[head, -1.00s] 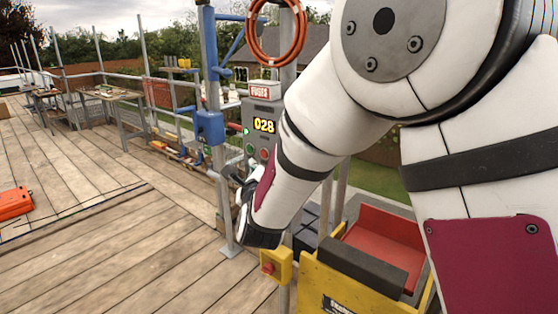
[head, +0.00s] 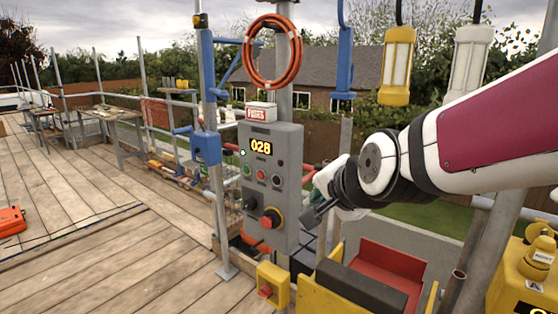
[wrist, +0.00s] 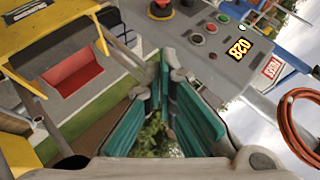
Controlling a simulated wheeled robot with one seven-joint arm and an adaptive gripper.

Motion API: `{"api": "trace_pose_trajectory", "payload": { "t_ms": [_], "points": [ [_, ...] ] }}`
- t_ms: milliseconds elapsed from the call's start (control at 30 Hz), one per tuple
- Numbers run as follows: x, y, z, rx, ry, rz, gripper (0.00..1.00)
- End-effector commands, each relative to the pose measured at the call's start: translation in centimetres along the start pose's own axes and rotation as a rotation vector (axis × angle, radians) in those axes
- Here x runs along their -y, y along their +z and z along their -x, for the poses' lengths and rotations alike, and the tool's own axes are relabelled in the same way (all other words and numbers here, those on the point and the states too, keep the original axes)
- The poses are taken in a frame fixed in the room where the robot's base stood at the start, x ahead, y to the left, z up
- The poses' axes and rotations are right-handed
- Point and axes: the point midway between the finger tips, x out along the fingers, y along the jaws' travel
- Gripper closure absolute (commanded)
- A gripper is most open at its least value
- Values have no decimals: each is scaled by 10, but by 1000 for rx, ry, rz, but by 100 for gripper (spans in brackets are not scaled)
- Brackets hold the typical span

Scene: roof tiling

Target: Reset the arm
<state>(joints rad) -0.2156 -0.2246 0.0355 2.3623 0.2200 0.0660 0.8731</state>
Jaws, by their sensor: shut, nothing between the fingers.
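My gripper (head: 312,214) is in the head view, just right of the grey control box, at the end of my white and maroon arm reaching in from the right. In the wrist view its teal-padded fingers (wrist: 163,82) come together at the far end, with nothing held between them. The grey control box (head: 286,190) has a yellow "028" display, several buttons and a red knob. It also shows at the top of the wrist view (wrist: 215,68). My gripper partly overlaps the background beside the box; whether it touches anything cannot be told.
A yellow and red hoist carriage (head: 390,272) is below my gripper. A coiled orange hose (head: 272,52) hangs above the box. Yellow (head: 396,68) and white (head: 468,64) lamps hang at upper right. Wooden decking (head: 110,240) at left is mostly open, with an orange case (head: 12,222).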

Motion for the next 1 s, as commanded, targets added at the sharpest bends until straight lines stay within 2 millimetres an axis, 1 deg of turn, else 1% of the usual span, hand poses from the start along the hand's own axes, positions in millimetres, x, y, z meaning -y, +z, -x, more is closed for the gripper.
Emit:
{"api": "trace_pose_trajectory", "payload": {
  "t_ms": [33,167,200,300,400,500,600,667,1000],
  "points": [
    [-14,-3,21,10,37,87,100],
    [-61,0,70,77,160,345,100],
    [-76,2,86,101,197,420,100],
    [-112,9,122,170,281,590,100],
    [-143,17,152,239,347,721,100],
    [-164,24,172,295,390,809,100],
    [-175,28,183,328,413,856,100],
    [-178,30,186,339,420,866,100],
    [-179,30,186,343,420,870,100]
  ]
}}
